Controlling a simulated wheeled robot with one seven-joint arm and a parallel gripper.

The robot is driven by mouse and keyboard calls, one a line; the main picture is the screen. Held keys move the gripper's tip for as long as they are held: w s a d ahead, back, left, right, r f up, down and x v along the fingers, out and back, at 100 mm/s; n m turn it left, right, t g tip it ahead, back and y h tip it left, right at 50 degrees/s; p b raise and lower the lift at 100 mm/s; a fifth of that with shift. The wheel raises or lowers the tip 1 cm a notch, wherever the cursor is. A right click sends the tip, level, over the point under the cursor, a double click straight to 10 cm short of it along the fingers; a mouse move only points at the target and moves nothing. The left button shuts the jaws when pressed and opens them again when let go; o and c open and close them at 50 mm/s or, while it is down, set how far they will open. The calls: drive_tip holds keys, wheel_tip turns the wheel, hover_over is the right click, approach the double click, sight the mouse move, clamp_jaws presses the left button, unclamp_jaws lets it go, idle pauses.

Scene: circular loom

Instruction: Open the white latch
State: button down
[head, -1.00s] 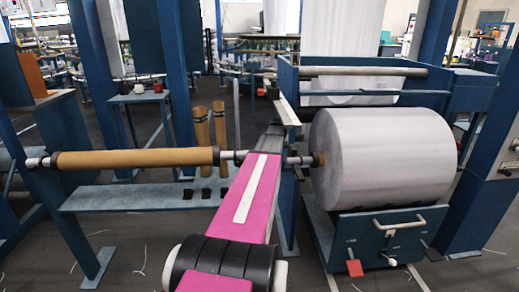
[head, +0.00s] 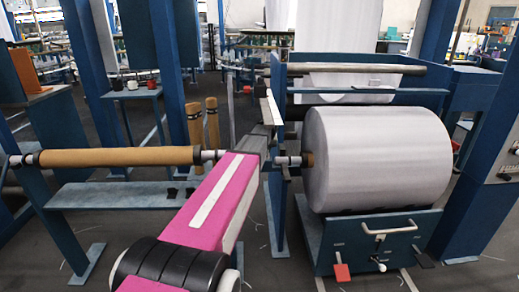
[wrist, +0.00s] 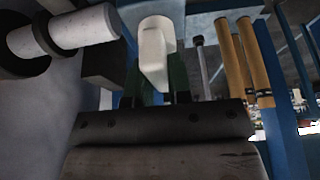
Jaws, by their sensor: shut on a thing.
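The white latch (wrist: 154,50) is a rounded white piece at the top middle of the wrist view. My gripper (wrist: 156,84) is shut on it, with a dark green finger on each side of its lower part. In the head view, my gripper (head: 266,130) is at the end of my pink arm, by the blue frame post left of the large white roll. A narrow white bar (head: 272,107) shows tilted just above it, and seems to be the same latch. The fingertips are too small to make out there.
The large white roll (head: 380,160) sits close right of my gripper. A shaft end (wrist: 65,33) lies near at upper left in the wrist view. A brown tube on a bar (head: 110,157) is at left. Two upright brown tubes (head: 195,124) stand behind my arm.

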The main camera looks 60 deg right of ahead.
drive_tip(key=shift+a+f, duration=0.1)
drive_tip(key=shift+f, duration=0.05)
drive_tip(key=c, duration=1)
unclamp_jaws()
drive_tip(key=shift+c, duration=0.2)
drive_tip(key=shift+s+a+r, duration=0.1)
drive_tip(key=shift+a+r, duration=0.05)
drive_tip(key=shift+r, duration=0.4)
drive_tip(key=shift+v, duration=1.1)
drive_tip(key=s+a, duration=0.7)
drive_tip(key=a, duration=0.2)
drive_tip(key=shift+a+f, duration=0.15)
drive_tip(key=shift+a, duration=0.15)
drive_tip(key=shift+a, duration=0.1)
